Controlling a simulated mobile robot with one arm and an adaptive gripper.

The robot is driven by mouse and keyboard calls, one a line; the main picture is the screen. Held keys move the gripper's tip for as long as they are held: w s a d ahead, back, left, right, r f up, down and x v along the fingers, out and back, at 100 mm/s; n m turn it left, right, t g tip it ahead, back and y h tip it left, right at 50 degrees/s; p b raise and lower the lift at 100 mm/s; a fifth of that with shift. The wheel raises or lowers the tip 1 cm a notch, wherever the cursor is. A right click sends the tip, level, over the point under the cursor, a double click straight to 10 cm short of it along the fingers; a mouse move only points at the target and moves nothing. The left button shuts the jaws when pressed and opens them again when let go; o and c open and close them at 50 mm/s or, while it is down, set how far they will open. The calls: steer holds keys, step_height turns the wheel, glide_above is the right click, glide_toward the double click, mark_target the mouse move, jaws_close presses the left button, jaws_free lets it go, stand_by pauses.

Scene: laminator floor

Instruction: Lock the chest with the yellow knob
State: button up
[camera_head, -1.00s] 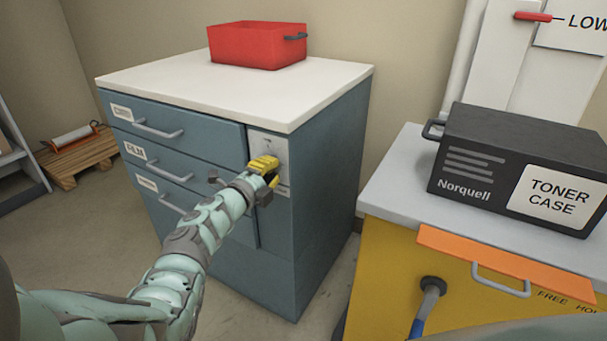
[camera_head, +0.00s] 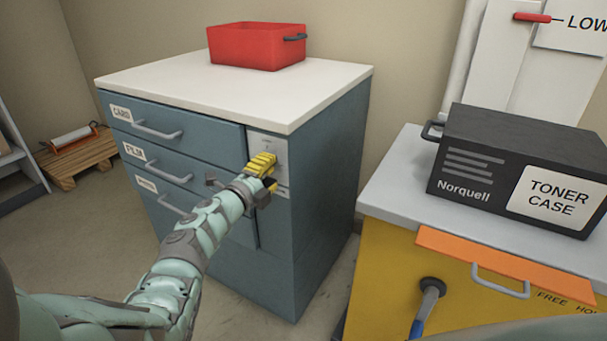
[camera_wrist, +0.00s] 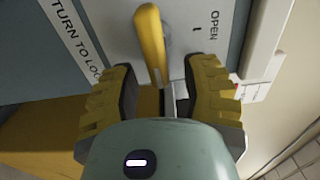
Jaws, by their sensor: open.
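The chest (camera_head: 310,185) is a blue-grey drawer cabinet with a white top, and a pale lock plate (camera_head: 264,142) sits at the upper right of its front. In the wrist view, the yellow knob (camera_wrist: 150,40) is a narrow bar on this plate (camera_wrist: 105,20). "TURN TO LO…" is printed at its left and "OPEN" with a small mark at its right. My gripper (camera_wrist: 160,75) is open, with one yellow-padded finger on each side of the knob's near end. I cannot tell whether either finger touches it. In the head view my gripper (camera_head: 263,170) hides the knob.
The drawers, two labelled CARD and FILM, have protruding handles (camera_head: 158,131). A red bin (camera_head: 256,47) stands on top. At right, a black toner case (camera_head: 480,150) sits on a yellow unit (camera_head: 380,270). A pallet (camera_head: 80,158) lies on the floor at left.

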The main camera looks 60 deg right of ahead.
steer(key=s+a, duration=0.1)
steer(key=a, duration=1)
steer(key=shift+a, duration=0.25)
